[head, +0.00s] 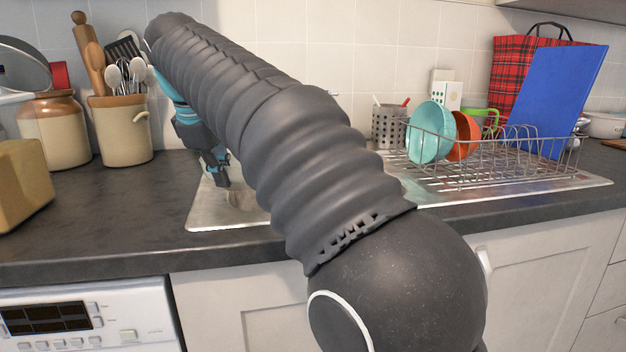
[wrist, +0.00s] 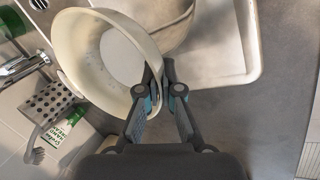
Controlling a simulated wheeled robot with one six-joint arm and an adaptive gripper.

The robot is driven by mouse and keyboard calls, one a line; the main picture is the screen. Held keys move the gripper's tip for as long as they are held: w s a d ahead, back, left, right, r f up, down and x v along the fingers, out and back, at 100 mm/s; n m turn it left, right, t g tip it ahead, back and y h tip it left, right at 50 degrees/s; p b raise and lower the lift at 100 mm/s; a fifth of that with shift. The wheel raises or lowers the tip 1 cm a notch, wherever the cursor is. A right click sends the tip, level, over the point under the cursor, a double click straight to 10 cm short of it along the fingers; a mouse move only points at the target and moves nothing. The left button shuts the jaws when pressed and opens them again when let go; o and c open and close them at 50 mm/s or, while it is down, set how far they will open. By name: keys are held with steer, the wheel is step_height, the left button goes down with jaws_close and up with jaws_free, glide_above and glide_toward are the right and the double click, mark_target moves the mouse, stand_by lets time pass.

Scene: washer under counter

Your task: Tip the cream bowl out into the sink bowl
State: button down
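The cream bowl (wrist: 84,42) fills the upper left of the wrist view, with its inside partly showing. It looks tilted, though how far is hard to tell. My gripper (wrist: 165,92) is shut on the bowl's near rim, one finger on each side of the wall. The sink bowl (wrist: 186,38) shows behind and to the right of it. In the head view my gripper (head: 216,172) is over the left part of the sink (head: 205,217), and my arm hides the cream bowl. I cannot make out any contents.
A dish rack (head: 480,165) with coloured bowls stands on the right. In the wrist view, the tap (wrist: 20,68), a perforated holder (wrist: 50,102) and a green-labelled bottle (wrist: 68,132) are at the left.

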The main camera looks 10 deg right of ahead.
steer(key=shift+w, duration=0.35)
steer(key=shift+s+d+r+y, duration=0.1)
steer(key=shift+s+d+y, duration=0.1)
steer(key=shift+d+y, duration=0.95)
steer(key=shift+d+f+m+y, duration=0.4)
steer(key=shift+d+f+y, duration=0.35)
steer(key=shift+d, duration=0.15)
steer(key=shift+d+r+y, duration=0.35)
steer(key=shift+d+y, duration=0.05)
steer(key=shift+s+d+r+m+t+y, duration=0.1)
steer(key=shift+d+r+m+t+y, duration=0.1)
steer(key=shift+d+r+y, duration=0.6)
steer(key=shift+s+d+r+m+t+y, duration=0.15)
steer(key=shift+d+r+y, duration=0.35)
steer(key=shift+d+y, duration=0.6)
steer(key=shift+w+d+r+y, duration=0.1)
steer(key=shift+d+r+y, duration=0.15)
steer(key=shift+y, duration=0.15)
steer(key=shift+d+r+m+t+y, duration=0.3)
steer(key=shift+d+r+y, duration=0.25)
steer(key=shift+y, duration=0.35)
